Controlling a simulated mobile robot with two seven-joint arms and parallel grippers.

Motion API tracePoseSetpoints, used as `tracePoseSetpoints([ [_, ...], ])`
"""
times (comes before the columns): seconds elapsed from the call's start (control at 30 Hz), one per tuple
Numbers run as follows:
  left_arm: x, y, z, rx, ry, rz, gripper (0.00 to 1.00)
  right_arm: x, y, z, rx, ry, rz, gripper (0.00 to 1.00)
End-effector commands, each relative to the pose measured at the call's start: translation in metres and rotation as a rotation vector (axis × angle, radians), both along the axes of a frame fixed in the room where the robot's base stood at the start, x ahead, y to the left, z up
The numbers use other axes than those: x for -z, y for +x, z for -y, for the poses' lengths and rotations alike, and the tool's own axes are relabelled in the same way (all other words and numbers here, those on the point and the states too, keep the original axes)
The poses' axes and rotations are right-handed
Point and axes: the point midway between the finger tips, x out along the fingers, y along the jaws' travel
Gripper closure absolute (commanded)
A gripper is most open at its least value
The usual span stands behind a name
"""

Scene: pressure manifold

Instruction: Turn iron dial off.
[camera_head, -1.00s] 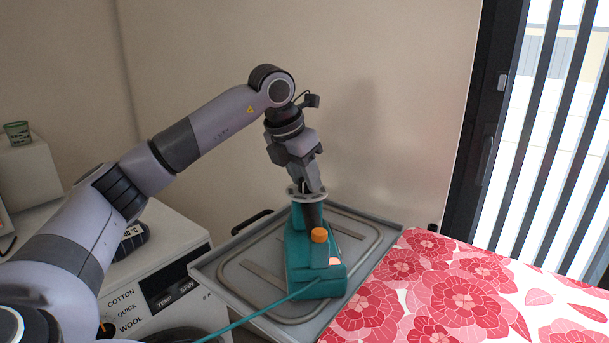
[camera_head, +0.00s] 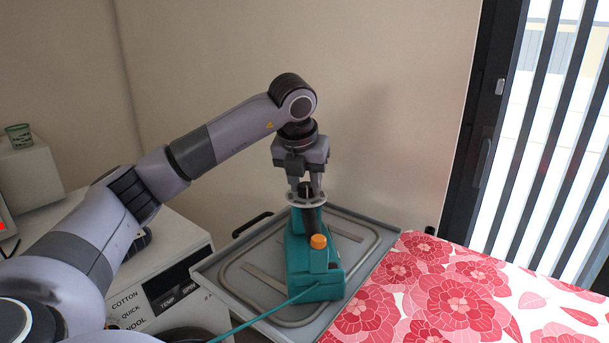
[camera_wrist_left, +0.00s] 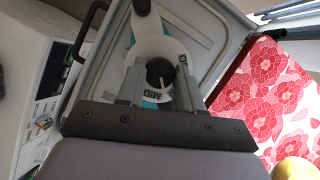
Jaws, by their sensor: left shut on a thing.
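The teal iron (camera_head: 297,258) stands on a grey tray, with an orange button (camera_head: 318,241) on it and a teal cord running to the lower left. Its dark round dial (camera_wrist_left: 159,73) sits in a pale ring plate (camera_wrist_left: 176,52), which also shows in the head view (camera_head: 292,198). The ring bears the word MID near the dial's lower side. A white mark on the dial points down and slightly right in the wrist view. My left gripper (camera_head: 306,187) comes down from above, shut on the dial, with a finger on either side. My right gripper is not in view.
The grey tray (camera_head: 228,285) has a raised rim and a dark handle (camera_head: 252,224). A red-flowered cloth (camera_head: 450,290) lies to the right. A white washing machine (camera_head: 140,305) is on the left, and a wall rises behind. A yellow object (camera_wrist_left: 296,169) shows at the wrist view's lower right.

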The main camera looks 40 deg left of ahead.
Motion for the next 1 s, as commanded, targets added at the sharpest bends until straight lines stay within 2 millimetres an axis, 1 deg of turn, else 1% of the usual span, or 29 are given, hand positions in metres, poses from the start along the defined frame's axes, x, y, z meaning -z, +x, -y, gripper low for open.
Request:
tracePoseSetpoints([
  [0.03,-0.002,0.001,0.001,-0.042,0.0,0.002,0.95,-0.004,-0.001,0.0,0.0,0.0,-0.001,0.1],
  [0.67,-0.004,0.003,0.003,-0.644,0.0,0.001,0.95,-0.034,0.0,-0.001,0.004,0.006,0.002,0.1],
  [1.0,-0.006,0.005,0.003,-0.966,0.001,0.0,0.95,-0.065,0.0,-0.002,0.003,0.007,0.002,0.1],
])
